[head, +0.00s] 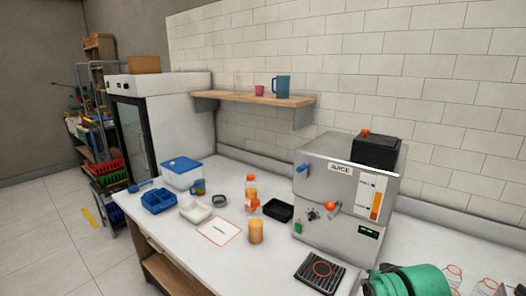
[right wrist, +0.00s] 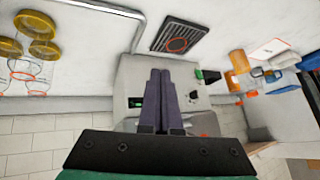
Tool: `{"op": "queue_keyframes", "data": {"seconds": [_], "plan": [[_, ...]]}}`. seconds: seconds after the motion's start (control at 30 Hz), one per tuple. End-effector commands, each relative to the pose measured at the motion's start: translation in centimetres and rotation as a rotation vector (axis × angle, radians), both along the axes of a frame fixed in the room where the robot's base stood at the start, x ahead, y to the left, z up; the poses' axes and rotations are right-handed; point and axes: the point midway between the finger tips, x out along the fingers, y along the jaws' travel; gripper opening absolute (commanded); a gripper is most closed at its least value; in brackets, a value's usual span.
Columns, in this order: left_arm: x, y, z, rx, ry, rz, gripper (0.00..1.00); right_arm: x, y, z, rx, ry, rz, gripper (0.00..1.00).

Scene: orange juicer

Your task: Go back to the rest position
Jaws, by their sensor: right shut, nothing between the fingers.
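My right gripper (right wrist: 160,75) shows in the right wrist view with its two dark fingers together and nothing between them. In that view its fingers overlap the grey juice machine (right wrist: 130,75) behind them. In the head view, part of my green right arm shows at the bottom right edge, in front of the juice machine (head: 320,195); its fingers cannot be made out there. My left gripper is not in view. A glass of orange juice (head: 256,232) stands on the white counter (head: 240,262), left of the machine and apart from it.
An orange bottle (head: 251,192), black tray (head: 278,210), white tray (head: 195,211), blue bin (head: 159,201) and lidded container (head: 182,173) stand on the counter. A drip grate (head: 320,271) lies before the machine. Clear glasses (head: 454,275) stand right. A shelf (head: 255,97) holds a blue jug (head: 283,86).

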Motion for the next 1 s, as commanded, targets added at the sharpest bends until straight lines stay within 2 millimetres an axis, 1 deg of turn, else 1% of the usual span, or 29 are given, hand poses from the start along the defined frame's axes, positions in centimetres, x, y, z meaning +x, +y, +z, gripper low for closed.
{"op": "queue_keyframes", "data": {"seconds": [0.03,0.1,0.2,0.3,0.4,0.53,0.57,0.6,0.67,0.7,0.77,0.87,0.9,0.97,1.0], "plan": [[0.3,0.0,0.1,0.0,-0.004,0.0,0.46,-2.5,0.4,-2.6,-0.04,0.058,0.056,0.0],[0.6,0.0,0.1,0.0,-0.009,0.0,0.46,-5.5,0.9,-5.2,-0.086,0.118,0.131,0.0],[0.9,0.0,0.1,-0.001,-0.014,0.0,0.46,-9.2,1.6,-7.8,-0.133,0.189,0.225,0.0],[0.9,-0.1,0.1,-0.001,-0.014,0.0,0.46,-12.6,2.1,-9.7,-0.165,0.25,0.308,0.0],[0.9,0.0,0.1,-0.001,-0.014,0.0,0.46,-15.8,2.6,-11.1,-0.19,0.304,0.384,0.0],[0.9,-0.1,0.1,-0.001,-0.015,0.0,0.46,-19.6,3.2,-12.3,-0.21,0.368,0.48,0.0],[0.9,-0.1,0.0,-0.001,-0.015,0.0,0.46,-20.1,3.3,-12.9,-0.214,0.378,0.495,0.0],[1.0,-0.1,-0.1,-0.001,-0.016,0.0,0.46,-19.4,3.3,-14.5,-0.212,0.382,0.492,0.0],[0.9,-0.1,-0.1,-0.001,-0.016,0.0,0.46,-19.0,3.3,-16.5,-0.21,0.389,0.492,0.0],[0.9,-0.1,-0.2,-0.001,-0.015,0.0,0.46,-18.9,3.4,-17.9,-0.209,0.394,0.493,0.0],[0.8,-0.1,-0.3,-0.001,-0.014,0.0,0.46,-18.8,3.4,-20.1,-0.207,0.404,0.494,0.0],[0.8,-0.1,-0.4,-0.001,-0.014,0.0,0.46,-18.8,3.5,-23.9,-0.203,0.42,0.498,0.0],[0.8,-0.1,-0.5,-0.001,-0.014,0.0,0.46,-19.0,3.5,-25.6,-0.202,0.428,0.5,0.0],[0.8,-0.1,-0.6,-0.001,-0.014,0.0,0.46,-19.4,3.5,-28.4,-0.2,0.438,0.503,0.0],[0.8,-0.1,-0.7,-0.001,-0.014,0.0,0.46,-19.9,3.4,-30.4,-0.199,0.449,0.505,0.0]]}}
